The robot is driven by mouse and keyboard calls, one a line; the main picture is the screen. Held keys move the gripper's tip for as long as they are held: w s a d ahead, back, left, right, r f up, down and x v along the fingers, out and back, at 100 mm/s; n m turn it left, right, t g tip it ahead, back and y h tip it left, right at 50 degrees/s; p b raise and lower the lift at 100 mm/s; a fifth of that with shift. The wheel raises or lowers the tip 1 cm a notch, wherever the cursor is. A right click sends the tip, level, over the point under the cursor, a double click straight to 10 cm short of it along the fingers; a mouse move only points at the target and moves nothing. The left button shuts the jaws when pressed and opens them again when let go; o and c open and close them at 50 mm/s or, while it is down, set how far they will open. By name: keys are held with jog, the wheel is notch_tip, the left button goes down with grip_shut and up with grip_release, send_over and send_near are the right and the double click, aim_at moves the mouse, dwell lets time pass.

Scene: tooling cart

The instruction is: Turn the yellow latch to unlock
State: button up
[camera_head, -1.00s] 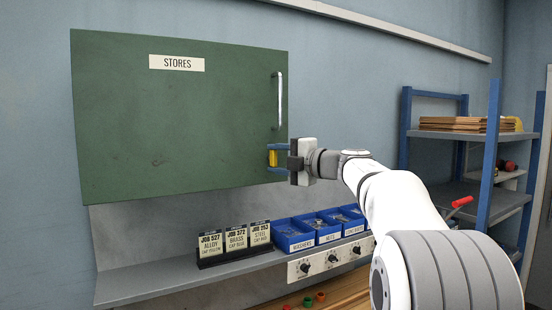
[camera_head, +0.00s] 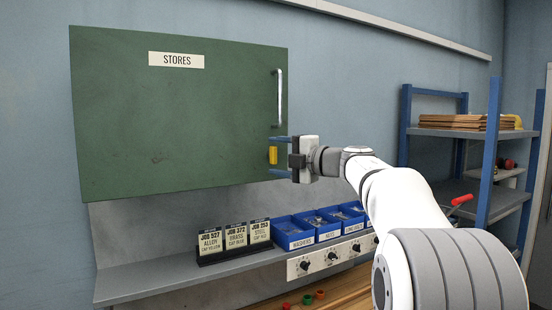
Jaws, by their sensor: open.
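The green door marked STORES (camera_head: 170,110) looks closed.
The silver handle (camera_head: 280,98) is just above my gripper. Below the cabinet, a shelf (camera_head: 150,280) bears job cards (camera_head: 234,239) and blue bins (camera_head: 293,233). A blue-framed rack (camera_head: 487,150) stands at the right. Free wall lies right of the cabinet.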

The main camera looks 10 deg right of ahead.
jog(key=b+v, duration=0.2)
jog(key=v, duration=0.5)
jog(key=shift+s, duration=0.15)
jog(key=shift+d, duration=0.1)
